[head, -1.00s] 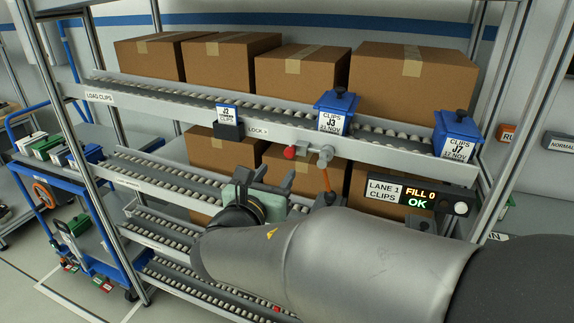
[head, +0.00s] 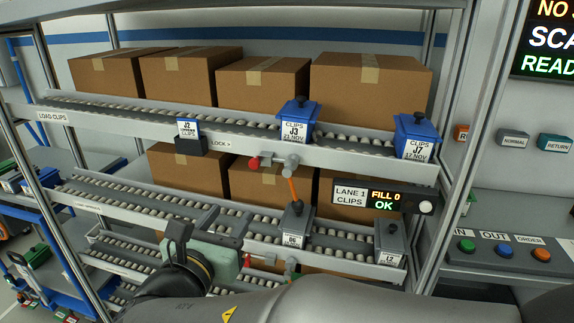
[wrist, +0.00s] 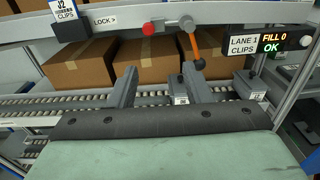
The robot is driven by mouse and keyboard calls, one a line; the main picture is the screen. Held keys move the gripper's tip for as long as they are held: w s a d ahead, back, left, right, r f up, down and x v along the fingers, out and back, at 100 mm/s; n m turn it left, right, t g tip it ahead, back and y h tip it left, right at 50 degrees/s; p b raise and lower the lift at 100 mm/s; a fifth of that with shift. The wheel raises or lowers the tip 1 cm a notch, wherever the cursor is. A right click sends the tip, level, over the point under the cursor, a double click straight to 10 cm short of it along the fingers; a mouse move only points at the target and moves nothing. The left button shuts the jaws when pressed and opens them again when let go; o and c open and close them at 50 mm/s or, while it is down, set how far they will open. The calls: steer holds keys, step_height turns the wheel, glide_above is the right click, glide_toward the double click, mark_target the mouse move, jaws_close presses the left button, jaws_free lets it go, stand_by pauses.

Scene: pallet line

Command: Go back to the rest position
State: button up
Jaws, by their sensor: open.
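My gripper (head: 208,228) is in the lower left middle of the head view, in front of the lower roller lane. In the wrist view its two fingers (wrist: 158,88) stand apart with nothing between them. A red knob (head: 254,162) sits beside the lever's pivot. A display reading LANE 1 CLIPS, FILL 0, OK (head: 383,196) is at the right.
Blue bins J3 (head: 297,122) and J7 (head: 414,137) stand on the upper lane (head: 235,138). Grey bins D6 (head: 295,228) and L2 (head: 390,244) stand on the lower lane. Cardboard boxes (head: 370,87) line the shelves behind. A button panel (head: 505,258) is at the right.

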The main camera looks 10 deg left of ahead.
steer(key=w+d+f+m+g+h, duration=0.1)
steer(key=d+f+m+g+h, duration=0.2)
steer(key=d+f+m+g, duration=0.7)
steer(key=d+f+m+g+h, duration=0.1)
steer(key=d+m+h, duration=0.35)
steer(key=d, duration=1.15)
steer(key=s+d+f+m+g+y, duration=0.3)
steer(key=s+m+y, duration=0.1)
steer(key=m, duration=0.6)
steer(key=s+d+f+m+g+y, duration=0.3)
steer(key=s+m, duration=0.3)
steer(key=m, duration=0.4)
steer(key=shift+s+d+f+y+p, duration=0.35)
steer(key=shift+d+f+y, duration=0.15)
steer(key=shift+f+y, duration=0.35)
